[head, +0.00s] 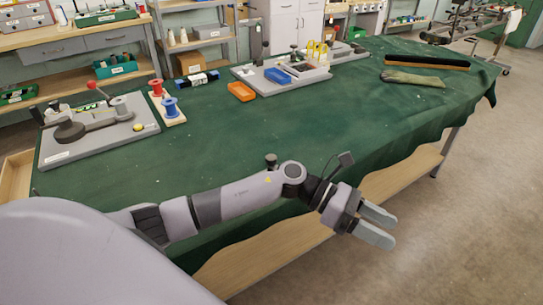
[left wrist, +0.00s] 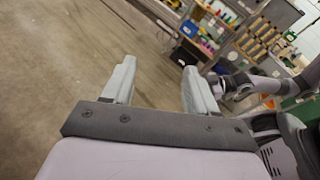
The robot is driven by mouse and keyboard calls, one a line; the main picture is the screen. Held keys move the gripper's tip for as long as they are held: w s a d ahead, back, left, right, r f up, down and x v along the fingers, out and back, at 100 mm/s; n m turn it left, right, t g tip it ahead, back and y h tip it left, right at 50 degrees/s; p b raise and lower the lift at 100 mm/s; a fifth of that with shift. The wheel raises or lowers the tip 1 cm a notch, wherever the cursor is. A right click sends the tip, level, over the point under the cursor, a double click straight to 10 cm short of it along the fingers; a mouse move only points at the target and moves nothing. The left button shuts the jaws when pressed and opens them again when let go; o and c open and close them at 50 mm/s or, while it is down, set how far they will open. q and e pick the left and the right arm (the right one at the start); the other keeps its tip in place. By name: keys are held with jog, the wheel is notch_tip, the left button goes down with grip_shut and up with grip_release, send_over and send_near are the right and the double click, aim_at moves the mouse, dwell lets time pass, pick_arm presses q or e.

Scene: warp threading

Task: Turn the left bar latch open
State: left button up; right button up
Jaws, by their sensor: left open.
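I cannot make out for certain which part is the left bar latch. On the left of the green-covered table, a grey base plate (head: 62,152) carries a dark rounded bar mechanism (head: 72,130), a grey cylinder and a lever with a red knob (head: 91,86). My left gripper (head: 390,229) is open and empty, out past the table's front edge over the floor, far to the right of that fixture. Its two separate fingers (left wrist: 158,75) show in the left wrist view with bare floor between them. My right gripper cannot be made out.
Red and blue spools (head: 169,106) stand beside the left fixture. An orange tray (head: 241,91) and a grey board with a blue tray (head: 278,75) lie farther back. A brush (head: 425,62) and a folded cloth (head: 412,78) lie at right. The middle of the green cloth (head: 225,140) is clear.

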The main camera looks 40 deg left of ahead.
pick_arm(q)
jog(key=w+a+f+m+g+y, duration=0.2)
jog(key=w+a+m+y, duration=0.1)
jog(key=a+m+y, duration=0.25)
notch_tip(320, 180, up, 8)
jog(key=m+y+b, duration=0.3)
jog(key=m+y, duration=0.3)
jog(key=y, duration=0.4)
send_over(271, 157)
jog(key=shift+d+f+n+t, duration=0.2)
jog(key=shift+d+n+t, duration=0.05)
jog(key=shift+t, duration=0.05)
jog(key=shift+s+a+f+y, duration=0.1)
jog(key=shift+a+y, duration=0.15)
notch_tip(271, 157, down, 7)
jog(key=shift+r+p, duration=0.2)
jog(key=shift+p, duration=0.1)
jog(key=c, duration=1.1)
